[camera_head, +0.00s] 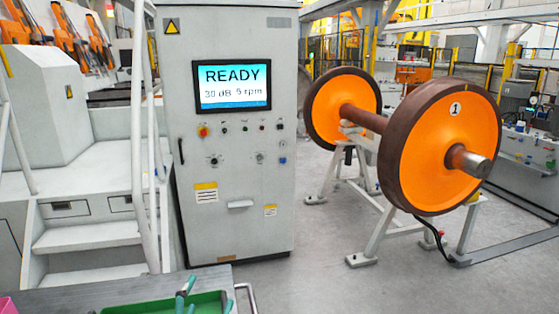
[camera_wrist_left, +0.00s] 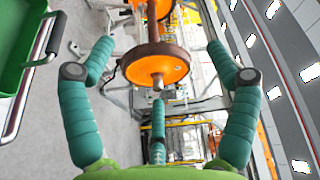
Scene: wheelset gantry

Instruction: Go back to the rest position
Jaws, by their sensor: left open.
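My left gripper (camera_head: 186,295) shows only as teal fingertips at the bottom edge of the head view, in front of a green tray. In the left wrist view my left gripper (camera_wrist_left: 158,62) has its teal padded fingers spread wide, with nothing between them. The wheelset with orange wheels (camera_head: 437,150) and a brown axle rests on a grey stand, well apart from the gripper. Its orange wheel (camera_wrist_left: 152,68) also shows beyond the fingers in the left wrist view. My right gripper is in neither view.
A grey control cabinet (camera_head: 232,150) stands ahead, its screen (camera_head: 232,86) reading READY. Steps with white rails (camera_head: 90,236) are at left. A grey cart top (camera_head: 70,300) bears the green tray (camera_head: 150,306) at the bottom. Grey floor (camera_head: 320,270) is clear between cabinet and stand.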

